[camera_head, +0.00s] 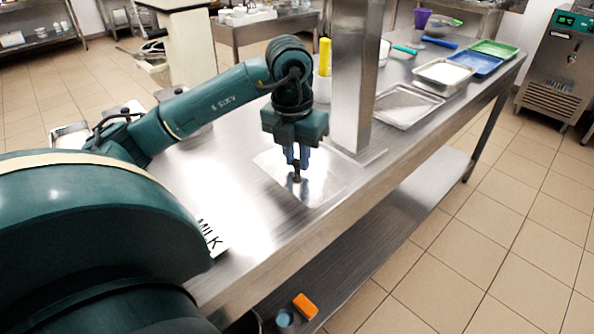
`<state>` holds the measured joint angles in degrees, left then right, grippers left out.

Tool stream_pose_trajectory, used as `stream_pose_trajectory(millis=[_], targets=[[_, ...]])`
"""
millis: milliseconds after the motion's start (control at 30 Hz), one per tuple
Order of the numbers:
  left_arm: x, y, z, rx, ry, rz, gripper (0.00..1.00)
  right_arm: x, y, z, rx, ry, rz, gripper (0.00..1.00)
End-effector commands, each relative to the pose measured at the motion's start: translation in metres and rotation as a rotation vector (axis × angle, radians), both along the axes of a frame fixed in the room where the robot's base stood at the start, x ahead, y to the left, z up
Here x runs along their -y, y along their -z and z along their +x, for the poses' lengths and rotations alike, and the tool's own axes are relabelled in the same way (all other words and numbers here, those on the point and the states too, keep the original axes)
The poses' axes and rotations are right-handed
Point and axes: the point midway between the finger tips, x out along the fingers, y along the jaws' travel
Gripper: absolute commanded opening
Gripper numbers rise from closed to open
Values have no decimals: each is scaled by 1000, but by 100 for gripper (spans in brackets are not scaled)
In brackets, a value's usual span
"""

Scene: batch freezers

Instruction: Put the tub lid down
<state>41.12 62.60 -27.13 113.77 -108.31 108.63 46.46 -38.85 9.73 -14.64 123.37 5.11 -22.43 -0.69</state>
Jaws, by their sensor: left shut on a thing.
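The tub lid (322,188) is a flat, shiny, roughly square steel sheet with a small dark knob. It is over the near part of the steel worktable, left of the steel post. My left gripper (297,175) comes down from above, pointing downward, and is shut on the lid's knob. The lid looks level and very near the table surface; I cannot tell whether it touches. My right gripper is out of view.
A steel post (356,80) rises just right of the lid. Beyond it on the worktable (268,232) are a shallow steel tray (405,104), a white-filled tray (445,72), a blue tray (475,63) and a green tray (494,49). A yellow-handled tool (325,57) stands behind the lid.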

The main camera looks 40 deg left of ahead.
Motion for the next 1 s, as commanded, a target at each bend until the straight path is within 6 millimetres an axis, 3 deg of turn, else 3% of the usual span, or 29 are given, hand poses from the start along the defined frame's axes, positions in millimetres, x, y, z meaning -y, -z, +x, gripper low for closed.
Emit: stream_pose_trajectory(millis=[233,633,667,900,1000], targets=[[0,35,-1,-3,0,0,0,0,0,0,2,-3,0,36],[0,42,0,-1,1,0,0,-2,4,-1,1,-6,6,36],[0,41,0,-1,1,0,21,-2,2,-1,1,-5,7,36],[0,40,0,-1,1,0,41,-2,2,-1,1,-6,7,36],[0,40,0,-1,1,0,42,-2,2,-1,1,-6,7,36]])
